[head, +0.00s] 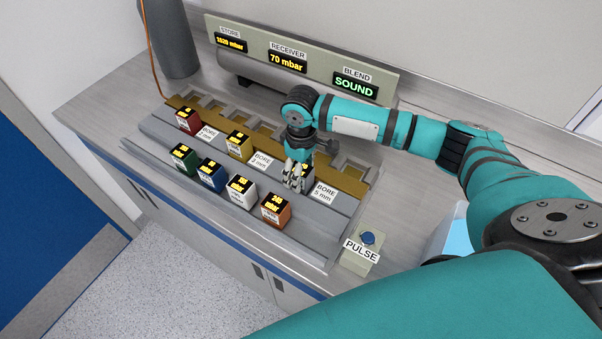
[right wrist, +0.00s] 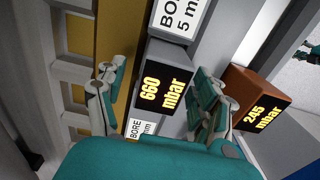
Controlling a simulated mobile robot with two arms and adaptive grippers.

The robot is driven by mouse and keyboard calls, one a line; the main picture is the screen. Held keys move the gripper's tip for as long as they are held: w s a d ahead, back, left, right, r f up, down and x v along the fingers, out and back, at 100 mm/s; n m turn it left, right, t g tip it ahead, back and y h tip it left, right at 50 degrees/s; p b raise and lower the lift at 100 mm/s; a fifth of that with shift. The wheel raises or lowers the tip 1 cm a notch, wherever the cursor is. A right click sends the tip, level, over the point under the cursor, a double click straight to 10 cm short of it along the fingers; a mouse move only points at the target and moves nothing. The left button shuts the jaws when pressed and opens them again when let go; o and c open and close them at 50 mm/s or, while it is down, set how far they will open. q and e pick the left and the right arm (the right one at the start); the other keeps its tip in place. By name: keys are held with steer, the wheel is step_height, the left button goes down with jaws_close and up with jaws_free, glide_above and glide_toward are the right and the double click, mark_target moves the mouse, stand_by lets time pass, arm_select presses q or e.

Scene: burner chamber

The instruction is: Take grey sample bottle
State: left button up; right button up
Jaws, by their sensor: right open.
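The grey sample bottle (right wrist: 168,54) is block-shaped, with a black top reading 660 mbar. In the right wrist view it lies between the two spread fingers of my right gripper (right wrist: 157,95), with a visible gap on the left side; contact on the right cannot be made out. In the head view my right gripper (head: 293,180) points down over the bench rack and hides most of this bottle (head: 308,171), which stands by the BORE 5 mm label. My left gripper is not in view.
A red block (head: 188,121) and a yellow block (head: 239,145) stand in the back row. Green (head: 184,158), blue (head: 211,175), white (head: 238,192) and orange-brown (head: 275,211) blocks stand in front. A PULSE button box (head: 360,254) is at right; a display panel (head: 310,62) is behind.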

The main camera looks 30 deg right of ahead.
steer(key=shift+f, duration=0.4)
steer(key=shift+s+f, duration=0.1)
steer(key=c, duration=1.4)
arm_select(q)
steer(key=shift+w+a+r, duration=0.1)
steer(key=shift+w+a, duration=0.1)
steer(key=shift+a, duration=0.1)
arm_select(e)
steer(key=shift+o, duration=0.2)
